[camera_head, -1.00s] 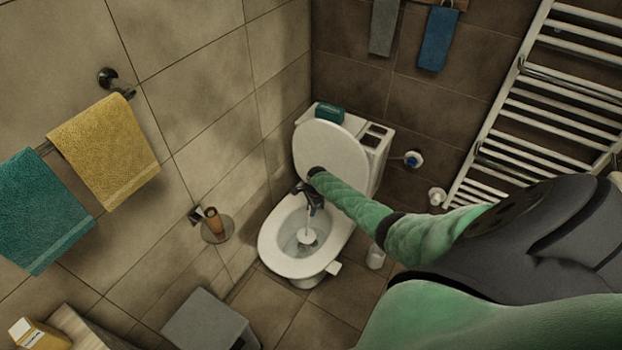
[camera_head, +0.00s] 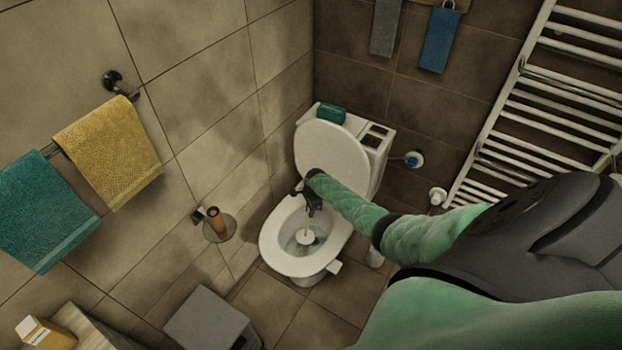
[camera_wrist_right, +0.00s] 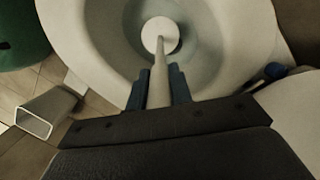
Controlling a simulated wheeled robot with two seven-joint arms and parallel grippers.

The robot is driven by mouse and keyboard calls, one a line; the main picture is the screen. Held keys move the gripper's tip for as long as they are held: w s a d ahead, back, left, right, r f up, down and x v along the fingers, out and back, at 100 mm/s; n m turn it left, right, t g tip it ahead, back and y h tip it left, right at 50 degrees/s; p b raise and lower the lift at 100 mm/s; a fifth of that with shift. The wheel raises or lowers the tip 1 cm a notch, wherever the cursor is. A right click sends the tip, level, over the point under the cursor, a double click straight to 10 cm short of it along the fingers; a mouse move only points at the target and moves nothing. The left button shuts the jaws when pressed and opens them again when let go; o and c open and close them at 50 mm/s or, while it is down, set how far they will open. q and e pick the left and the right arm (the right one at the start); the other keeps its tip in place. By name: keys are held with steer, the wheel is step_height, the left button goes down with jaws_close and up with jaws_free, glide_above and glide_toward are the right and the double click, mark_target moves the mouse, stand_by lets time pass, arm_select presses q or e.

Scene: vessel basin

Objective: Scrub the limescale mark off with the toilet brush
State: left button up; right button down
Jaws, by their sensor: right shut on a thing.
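The toilet (camera_head: 272,250) stands against the tiled corner with its lid (camera_head: 325,150) raised. My right gripper (camera_head: 312,205) is over the bowl, shut on the handle of the white toilet brush. The brush head (camera_head: 305,238) is down inside the bowl. In the right wrist view the brush handle (camera_wrist_right: 158,90) runs between the two fingers (camera_wrist_right: 159,88) to the round head (camera_wrist_right: 160,35) in the basin (camera_wrist_right: 205,60). I cannot make out the limescale mark in either view. My left gripper is not in view.
A teal box (camera_head: 331,113) sits on the cistern. A wall holder with a brown cup (camera_head: 215,221) is left of the toilet. A grey bin (camera_head: 208,320) stands on the floor at front left. A white towel radiator (camera_head: 540,110) is at right.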

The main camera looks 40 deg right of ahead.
steer(key=shift+s+a+f+p, duration=0.15)
steer(key=shift+s+p, duration=0.6)
steer(key=shift+p, duration=0.25)
stand_by(1.1)
step_height(320, 180, up, 24)
steer(key=p, duration=0.3)
stand_by(1.6)
stand_by(0.5)
